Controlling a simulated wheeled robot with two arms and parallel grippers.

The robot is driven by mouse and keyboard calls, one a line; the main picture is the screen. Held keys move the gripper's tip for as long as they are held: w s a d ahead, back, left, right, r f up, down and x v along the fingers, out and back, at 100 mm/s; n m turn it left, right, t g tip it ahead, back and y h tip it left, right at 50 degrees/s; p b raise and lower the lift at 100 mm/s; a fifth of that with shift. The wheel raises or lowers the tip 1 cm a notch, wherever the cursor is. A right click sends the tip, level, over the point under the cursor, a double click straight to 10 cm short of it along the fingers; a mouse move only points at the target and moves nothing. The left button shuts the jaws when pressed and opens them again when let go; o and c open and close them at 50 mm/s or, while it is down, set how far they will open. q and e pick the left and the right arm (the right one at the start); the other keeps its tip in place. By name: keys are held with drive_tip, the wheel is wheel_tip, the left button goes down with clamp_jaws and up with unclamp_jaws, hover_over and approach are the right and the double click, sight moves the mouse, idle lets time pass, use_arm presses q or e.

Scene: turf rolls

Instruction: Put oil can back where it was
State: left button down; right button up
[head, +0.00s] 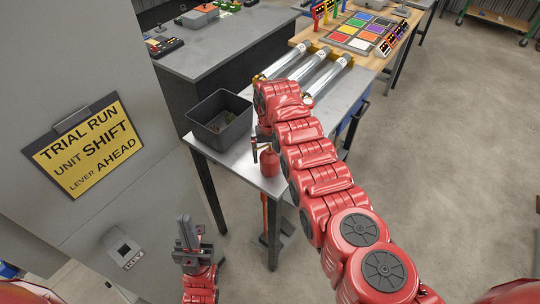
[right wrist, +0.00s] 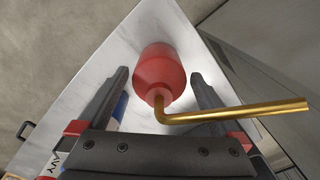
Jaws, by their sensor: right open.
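The oil can is red with a bent brass spout. In the head view the oil can (head: 269,163) stands on the near corner of the grey table (head: 240,155). In the right wrist view the oil can (right wrist: 160,72) lies between the two dark fingers of my right gripper (right wrist: 160,80), with a visible gap on each side. Its spout (right wrist: 235,112) points right, across one finger. My right gripper is open; in the head view its arm covers part of it beside the can. My left gripper (head: 187,232) is raised at lower left, away from the table; its finger gap is unclear.
A black bin (head: 219,128) stands on the table left of the can. Metal rollers (head: 318,72) lie behind it. A grey panel with a yellow sign (head: 86,143) stands at left. The table's front edge is close to the can. The floor at right is clear.

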sight(270, 152)
wheel_tip(270, 152, up, 10)
drive_tip(key=b, duration=0.3)
drive_tip(key=shift+r, duration=0.85)
